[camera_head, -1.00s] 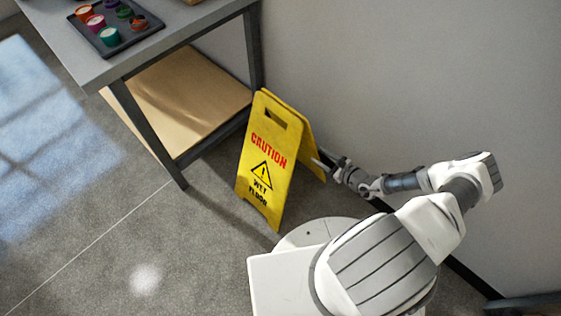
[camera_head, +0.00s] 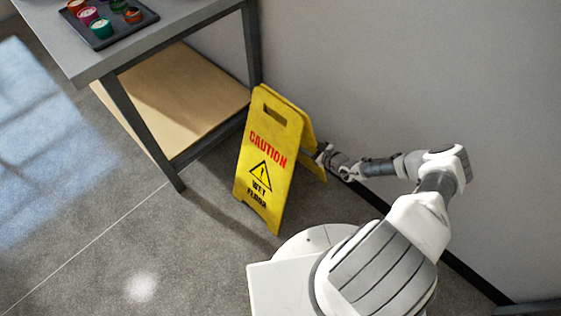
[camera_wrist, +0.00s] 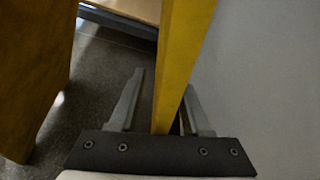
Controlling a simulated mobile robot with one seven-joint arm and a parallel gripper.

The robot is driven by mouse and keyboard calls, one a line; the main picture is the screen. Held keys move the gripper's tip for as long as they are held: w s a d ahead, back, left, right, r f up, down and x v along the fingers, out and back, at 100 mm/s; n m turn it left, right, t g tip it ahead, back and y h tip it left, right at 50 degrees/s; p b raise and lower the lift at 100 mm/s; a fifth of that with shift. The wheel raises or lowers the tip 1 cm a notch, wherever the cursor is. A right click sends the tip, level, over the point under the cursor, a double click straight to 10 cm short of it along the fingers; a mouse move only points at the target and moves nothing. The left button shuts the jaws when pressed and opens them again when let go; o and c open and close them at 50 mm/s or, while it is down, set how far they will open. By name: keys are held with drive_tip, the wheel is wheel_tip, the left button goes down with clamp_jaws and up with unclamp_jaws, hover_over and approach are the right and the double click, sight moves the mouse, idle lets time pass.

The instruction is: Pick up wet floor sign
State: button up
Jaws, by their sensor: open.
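The yellow wet floor sign (camera_head: 268,155) stands upright on the floor, its two panels spread apart at the bottom, with a handle slot near the top. My gripper (camera_head: 322,154) is at the right edge of its rear panel. In the wrist view, that rear panel (camera_wrist: 182,55) runs between the two open fingers of my gripper (camera_wrist: 163,95), closer to the right finger. The front panel (camera_wrist: 35,70) fills the left of the wrist view. I cannot tell whether either finger touches the panel.
A grey table (camera_head: 180,32) with a wooden lower shelf (camera_head: 175,95) stands to the left of the sign. A dark tray (camera_head: 143,27) with several paint cups is on top. A plain wall (camera_head: 420,80) rises close behind the sign and arm. The floor at left (camera_head: 100,250) is clear.

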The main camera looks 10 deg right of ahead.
clamp_jaws()
idle(1.3)
drive_tip(key=shift+r, duration=0.15)
